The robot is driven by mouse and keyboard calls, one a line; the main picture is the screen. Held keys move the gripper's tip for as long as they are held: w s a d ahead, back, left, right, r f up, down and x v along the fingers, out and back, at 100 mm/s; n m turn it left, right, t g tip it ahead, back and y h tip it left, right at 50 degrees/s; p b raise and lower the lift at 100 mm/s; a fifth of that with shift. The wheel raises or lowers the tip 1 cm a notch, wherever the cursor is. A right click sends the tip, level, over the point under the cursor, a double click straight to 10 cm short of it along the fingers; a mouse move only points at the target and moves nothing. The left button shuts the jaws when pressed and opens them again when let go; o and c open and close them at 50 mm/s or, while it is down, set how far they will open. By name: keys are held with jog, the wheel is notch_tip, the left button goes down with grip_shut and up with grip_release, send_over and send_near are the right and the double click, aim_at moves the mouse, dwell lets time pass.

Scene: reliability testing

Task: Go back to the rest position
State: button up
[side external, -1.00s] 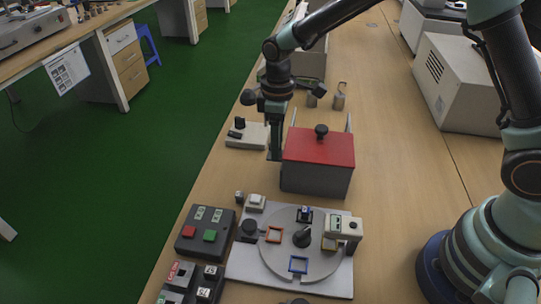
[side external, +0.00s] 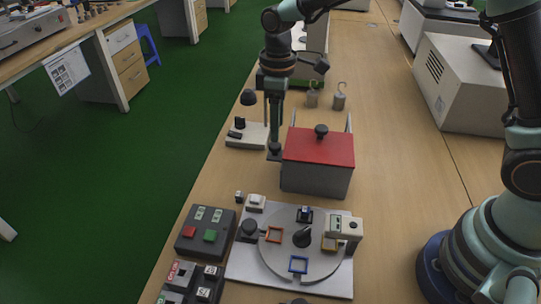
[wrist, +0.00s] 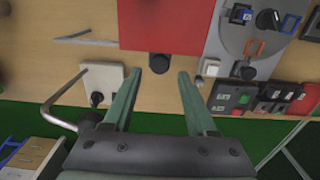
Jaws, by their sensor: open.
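My gripper (side external: 273,143) points down with its two fingers apart, just left of a grey box (side external: 315,180) with a red lid (side external: 300,148). In the wrist view the green fingertips (wrist: 160,74) are spread. A black knob (wrist: 160,63) shows at the edge of the red lid (wrist: 165,20), just beyond the gap between the tips. The knob also shows beside the box in the side view (side external: 275,149). Nothing is visibly held. I cannot tell the exact height of the tips above the knob.
A turntable panel (side external: 240,268) with coloured square frames lies in front of the box. Button boxes (side external: 205,232) stand at its left. A small switch box (side external: 243,136) and metal hook weights (side external: 339,100) are near my gripper.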

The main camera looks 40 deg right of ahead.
jog(key=shift+m+t, duration=0.6)
jog(key=shift+m, duration=0.2)
jog(key=d+r, duration=0.1)
jog(key=s+d+r, duration=0.1)
jog(key=r, duration=0.1)
jog(key=s+d+r, duration=0.1)
jog(key=r, duration=0.1)
jog(key=s+d+r+m+t, duration=0.2)
jog(key=s+d+r+m, duration=0.1)
jog(key=s, duration=0.3)
jog(key=s+d+r+m+t, duration=0.2)
jog(key=s+d+r+m, duration=0.1)
jog(key=s+d, duration=0.3)
jog(key=shift+s+d+r+m, duration=0.25)
jog(key=shift+s+r+m, duration=0.15)
jog(key=shift+s+m, duration=0.25)
jog(key=shift+w, duration=0.1)
